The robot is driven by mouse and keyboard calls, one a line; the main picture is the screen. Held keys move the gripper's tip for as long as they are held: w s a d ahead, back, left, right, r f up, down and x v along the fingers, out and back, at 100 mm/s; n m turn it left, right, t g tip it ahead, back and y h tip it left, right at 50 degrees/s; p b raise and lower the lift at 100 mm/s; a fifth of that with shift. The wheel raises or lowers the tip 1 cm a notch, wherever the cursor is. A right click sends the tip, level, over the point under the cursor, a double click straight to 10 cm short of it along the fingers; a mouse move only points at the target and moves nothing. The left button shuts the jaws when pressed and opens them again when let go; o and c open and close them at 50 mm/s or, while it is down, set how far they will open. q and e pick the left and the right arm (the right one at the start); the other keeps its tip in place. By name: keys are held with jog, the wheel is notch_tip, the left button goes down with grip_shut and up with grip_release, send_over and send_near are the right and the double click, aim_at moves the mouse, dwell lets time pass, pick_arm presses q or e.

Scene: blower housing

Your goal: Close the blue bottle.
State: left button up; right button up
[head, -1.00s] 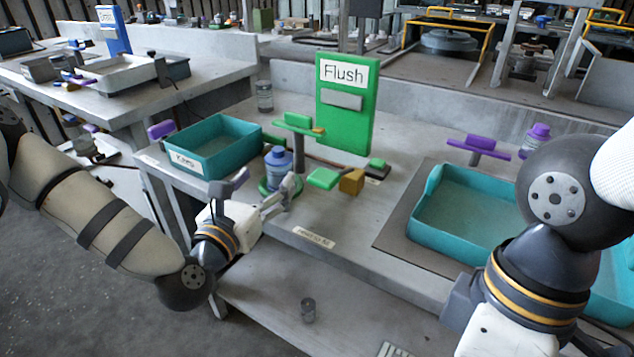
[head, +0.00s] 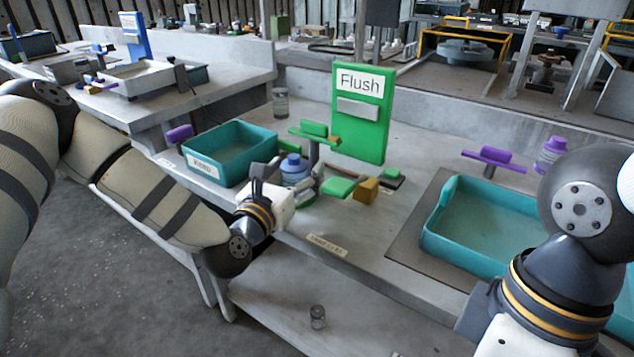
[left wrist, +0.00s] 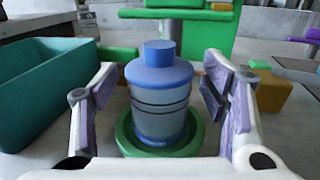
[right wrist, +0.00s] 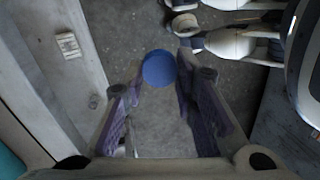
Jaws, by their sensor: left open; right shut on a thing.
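The blue bottle (head: 295,172) stands upright on the grey bench, in a round green holder (left wrist: 126,140). In the left wrist view the bottle (left wrist: 160,96) has a clear grey-blue body with dark bands, a blue shoulder and a narrower blue top. My left gripper (left wrist: 160,78) is open, with one finger on each side of the bottle and a gap at both sides. My right gripper (right wrist: 162,74) is shut on a round blue cap (right wrist: 159,67), held at its fingertips above the grey floor. The right fingers are out of the head view.
A teal bin (head: 240,172) stands left of the bottle. A green "Flush" panel (head: 362,135), a green stand (head: 314,132) and a yellow block (head: 366,190) are behind and right.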

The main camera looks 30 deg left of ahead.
aim_at(294, 156)
pick_arm(q)
jog(key=c, duration=1.4)
jog(key=shift+o, duration=0.2)
